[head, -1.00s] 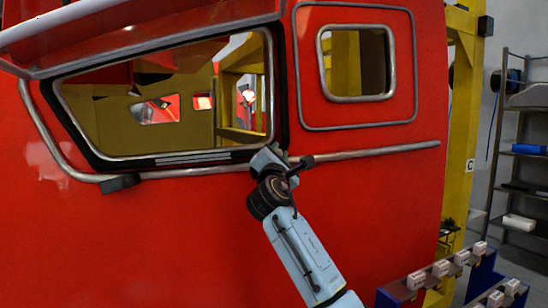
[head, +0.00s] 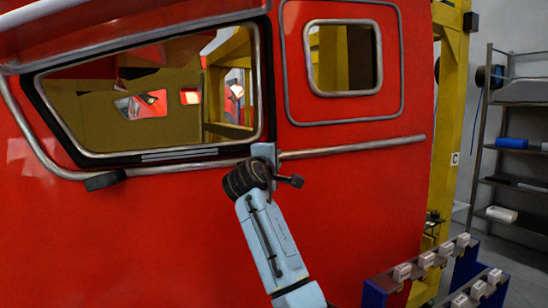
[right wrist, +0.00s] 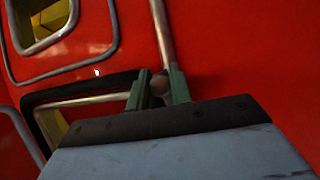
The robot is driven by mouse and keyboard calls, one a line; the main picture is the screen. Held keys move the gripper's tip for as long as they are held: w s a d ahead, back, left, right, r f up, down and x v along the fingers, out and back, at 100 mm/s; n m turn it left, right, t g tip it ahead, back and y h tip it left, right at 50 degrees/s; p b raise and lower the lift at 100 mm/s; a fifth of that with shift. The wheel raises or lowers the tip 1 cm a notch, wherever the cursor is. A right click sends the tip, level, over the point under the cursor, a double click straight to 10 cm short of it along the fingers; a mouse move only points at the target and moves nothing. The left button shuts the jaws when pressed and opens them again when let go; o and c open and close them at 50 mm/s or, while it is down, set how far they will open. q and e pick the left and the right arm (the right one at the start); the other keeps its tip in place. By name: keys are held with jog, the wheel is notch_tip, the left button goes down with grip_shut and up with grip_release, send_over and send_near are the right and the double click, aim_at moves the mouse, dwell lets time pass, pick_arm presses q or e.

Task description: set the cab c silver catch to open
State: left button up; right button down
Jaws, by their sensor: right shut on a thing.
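The red cab (head: 330,190) fills most of the head view, with a dark-framed window on the left and a smaller window on the right. My right gripper (head: 265,152) is against the cab side, just below the right lower corner of the large window, at the left end of a silver rail (head: 350,147). In the right wrist view its two green fingers (right wrist: 160,88) are shut on a small rounded grey piece, which I take for the silver catch (right wrist: 157,84). The gripper hides most of the catch in the head view. My left gripper is not in view.
A dark block (head: 105,181) sits under the large window's lower left. A yellow post (head: 449,120) with a C sign (head: 455,158) stands right of the cab. A blue rack with pale blocks (head: 430,262) is at lower right, shelves (head: 520,102) behind.

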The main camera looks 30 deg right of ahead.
jog(key=shift+f, duration=0.1)
dwell(0.3)
jog(key=c, duration=1.3)
grip_release()
jog(key=shift+s+a, duration=0.1)
jog(key=shift+b+v, duration=1.8)
jog(key=shift+v, duration=4.8)
